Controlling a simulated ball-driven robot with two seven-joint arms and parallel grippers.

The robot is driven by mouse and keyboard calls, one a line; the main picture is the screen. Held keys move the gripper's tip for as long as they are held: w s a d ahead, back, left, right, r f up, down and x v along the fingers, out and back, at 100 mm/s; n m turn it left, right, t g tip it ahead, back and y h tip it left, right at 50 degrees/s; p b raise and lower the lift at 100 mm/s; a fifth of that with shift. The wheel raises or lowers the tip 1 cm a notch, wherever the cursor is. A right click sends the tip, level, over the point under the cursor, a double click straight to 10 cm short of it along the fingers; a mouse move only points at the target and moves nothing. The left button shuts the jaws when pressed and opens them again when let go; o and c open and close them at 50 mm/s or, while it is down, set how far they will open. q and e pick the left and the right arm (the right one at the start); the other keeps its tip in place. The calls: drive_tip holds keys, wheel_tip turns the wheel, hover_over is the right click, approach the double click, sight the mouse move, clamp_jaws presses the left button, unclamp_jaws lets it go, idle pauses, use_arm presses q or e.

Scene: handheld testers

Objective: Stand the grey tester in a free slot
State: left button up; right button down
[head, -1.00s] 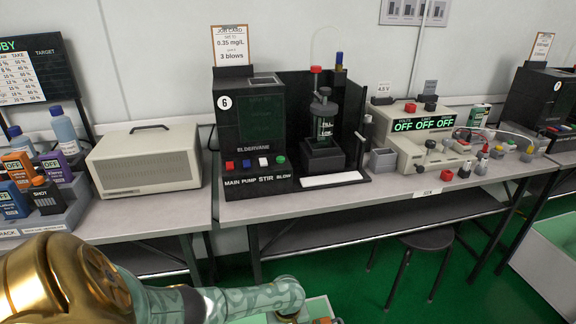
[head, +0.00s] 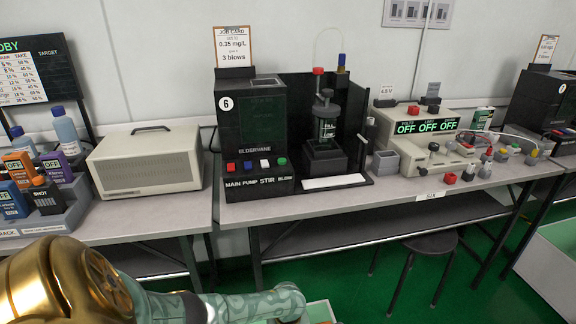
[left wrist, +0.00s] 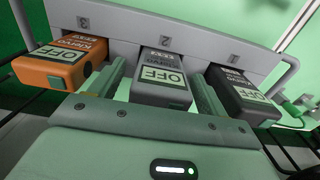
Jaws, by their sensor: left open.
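In the left wrist view the grey tester (left wrist: 163,86), marked OFF, sits at number 2 of a pale grey holder (left wrist: 205,50) with handles. An orange tester (left wrist: 62,66) is at number 3 and a black tester (left wrist: 243,95) at number 1. My left gripper (left wrist: 160,72) is open, with one finger on each side of the grey tester; whether they touch it I cannot tell. In the head view a grey rack (head: 62,222) at the left holds orange, purple, blue and black testers; its free slots cannot be made out. My right gripper is out of view.
On the benches stand a beige box (head: 147,160), a black Eldervane unit (head: 252,130), and a beige supply (head: 420,125) with small knobs and leads. A stool (head: 432,243) is under the right bench. Bare bench lies in front of the beige box.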

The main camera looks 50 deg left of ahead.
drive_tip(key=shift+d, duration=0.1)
use_arm(q)
wheel_tip(320, 180, up, 16)
drive_tip(key=p, duration=1.2)
drive_tip(key=shift+r, duration=0.2)
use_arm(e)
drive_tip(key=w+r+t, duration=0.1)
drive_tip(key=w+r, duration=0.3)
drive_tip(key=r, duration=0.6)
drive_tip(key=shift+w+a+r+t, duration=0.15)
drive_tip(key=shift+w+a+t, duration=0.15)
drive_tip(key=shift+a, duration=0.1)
